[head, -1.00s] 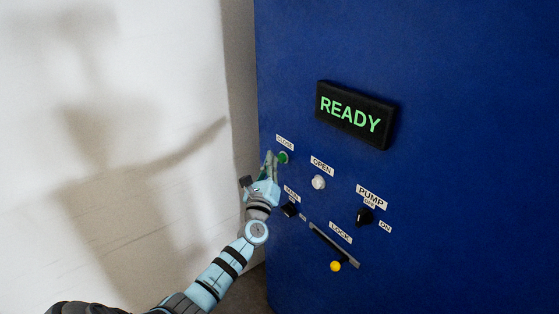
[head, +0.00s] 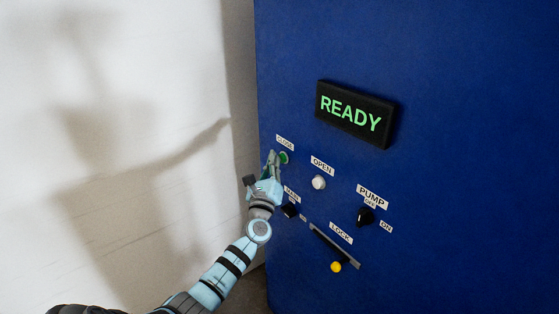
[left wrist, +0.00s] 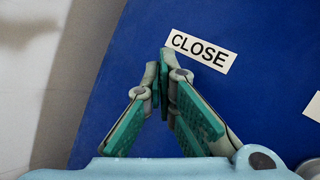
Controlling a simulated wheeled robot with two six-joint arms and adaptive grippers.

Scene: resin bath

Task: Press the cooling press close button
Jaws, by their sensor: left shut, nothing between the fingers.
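The green close button (head: 284,158) sits on the blue panel just below the CLOSE label (head: 285,143). My left gripper (head: 272,157) is shut and empty, with its fingertips at the left side of the button in the head view. I cannot tell whether they touch it. In the left wrist view the shut fingertips (left wrist: 164,65) point at the panel beside the CLOSE label (left wrist: 201,51). The button itself does not show there and seems hidden behind the fingers. My right gripper is not in view.
The blue panel (head: 450,90) also bears a READY display (head: 350,115), a white OPEN button (head: 319,182), a black MAIN knob (head: 290,210), a PUMP knob (head: 364,217) and a LOCK slot with a yellow knob (head: 336,267). A pale wall (head: 120,60) stands at the left.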

